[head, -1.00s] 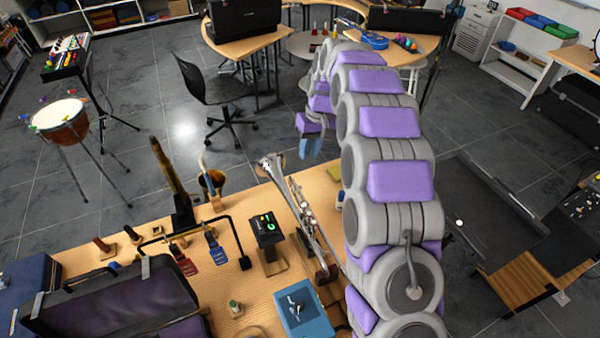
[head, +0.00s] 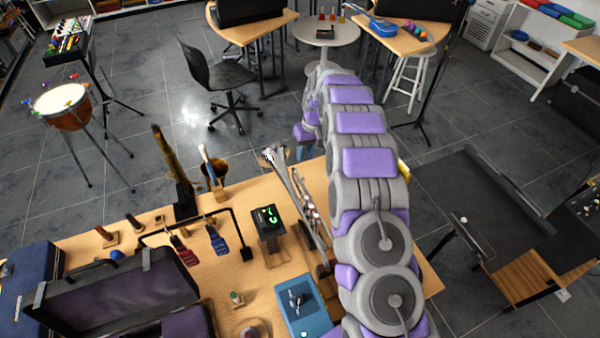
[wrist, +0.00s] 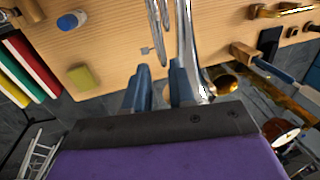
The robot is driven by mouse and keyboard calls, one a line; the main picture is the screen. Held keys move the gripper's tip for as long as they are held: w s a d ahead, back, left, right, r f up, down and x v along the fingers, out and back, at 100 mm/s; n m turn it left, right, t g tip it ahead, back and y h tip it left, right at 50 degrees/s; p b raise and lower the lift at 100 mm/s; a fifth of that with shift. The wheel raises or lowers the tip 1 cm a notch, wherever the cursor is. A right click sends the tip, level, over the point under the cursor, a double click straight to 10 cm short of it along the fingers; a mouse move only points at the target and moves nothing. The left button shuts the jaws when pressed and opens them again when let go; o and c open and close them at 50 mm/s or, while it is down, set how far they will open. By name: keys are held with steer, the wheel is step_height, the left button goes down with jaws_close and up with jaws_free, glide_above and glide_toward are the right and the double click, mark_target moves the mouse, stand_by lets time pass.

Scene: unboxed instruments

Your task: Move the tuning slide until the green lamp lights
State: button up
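A silver brass instrument (head: 299,195) with a flared bell lies on a stand on the wooden bench; its tubing (wrist: 160,25) and bell (wrist: 196,65) also show in the wrist view. I cannot make out which part is the tuning slide. A black tuner-like box (head: 268,220) with green lit characters stands left of it. A blue box (head: 303,308) with a dark fitting is in front, with a pale dot at its lower edge. My gripper (wrist: 160,88) is open, its two blue fingers apart with nothing between them, close to the instrument's bell. Whether it touches is unclear.
An open dark case (head: 110,300) fills the bench's front left. Coloured tags (head: 217,240) hang on a black rack. A dark brass-coloured instrument (head: 174,170) stands behind. In the wrist view, a yellow-green block (wrist: 82,78) and blue-capped item (wrist: 72,20) lie on the bench.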

mark_target(299, 176)
steer(key=f, duration=0.3)
steer(key=a+f, duration=0.1)
steer(key=f, duration=0.5)
steer(key=shift+s+a+f, duration=0.2)
steer(key=shift+s+a, duration=0.2)
jaws_close()
